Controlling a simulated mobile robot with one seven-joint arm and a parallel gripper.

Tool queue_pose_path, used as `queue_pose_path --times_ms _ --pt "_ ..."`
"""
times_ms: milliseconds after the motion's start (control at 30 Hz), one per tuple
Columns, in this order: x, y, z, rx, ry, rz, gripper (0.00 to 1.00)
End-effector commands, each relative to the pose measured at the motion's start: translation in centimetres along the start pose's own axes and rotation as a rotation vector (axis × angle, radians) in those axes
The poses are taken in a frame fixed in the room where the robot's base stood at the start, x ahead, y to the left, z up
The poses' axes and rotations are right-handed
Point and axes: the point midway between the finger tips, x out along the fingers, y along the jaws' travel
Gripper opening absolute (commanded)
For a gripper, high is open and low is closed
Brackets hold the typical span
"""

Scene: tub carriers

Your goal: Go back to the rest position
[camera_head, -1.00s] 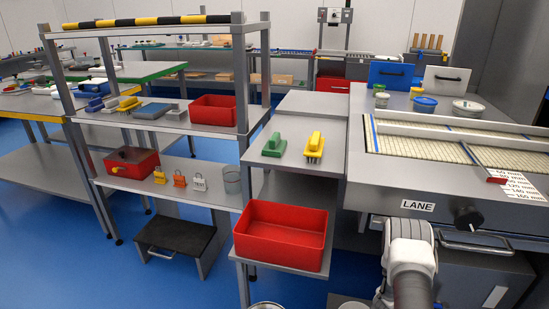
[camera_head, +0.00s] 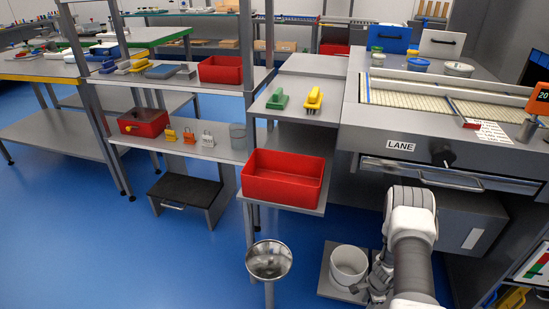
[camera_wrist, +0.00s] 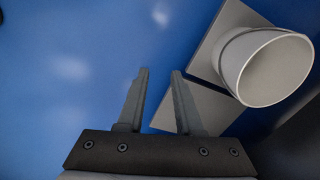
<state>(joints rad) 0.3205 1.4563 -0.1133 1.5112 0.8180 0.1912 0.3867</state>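My gripper (camera_wrist: 160,95) shows in the wrist view with its two dark fingers apart and nothing between them. It points down over the blue floor. A white bucket (camera_wrist: 262,70) on a grey plate (camera_wrist: 228,22) is to the right of the fingers, apart from them. In the head view my white and grey arm reaches down at the lower right, beside the white bucket (camera_head: 348,264) on its grey plate (camera_head: 330,285). The fingers cannot be made out in the head view.
An empty red tub (camera_head: 283,182) sits on a low shelf left of my arm. A steel bowl on a stand (camera_head: 269,260) is at the bottom. The lane bench (camera_head: 400,130) with a drawer is behind my arm. Blue floor (camera_head: 180,260) is clear at lower left.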

Motion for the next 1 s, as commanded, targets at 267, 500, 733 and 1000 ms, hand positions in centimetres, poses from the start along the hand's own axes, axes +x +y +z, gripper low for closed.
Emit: queue_pose_path --times_ms 267,500,733,1000 --pt "-10.1 -6.1 1.6 -0.156 -0.023 -0.086 0.35" --pt "-20.9 -9.8 4.3 -0.336 -0.034 -0.162 0.35" --pt "-31.1 -10.6 7.6 -0.52 -0.031 -0.225 0.35" --pt "-41.8 -8.6 11.6 -0.739 -0.004 -0.284 0.35"
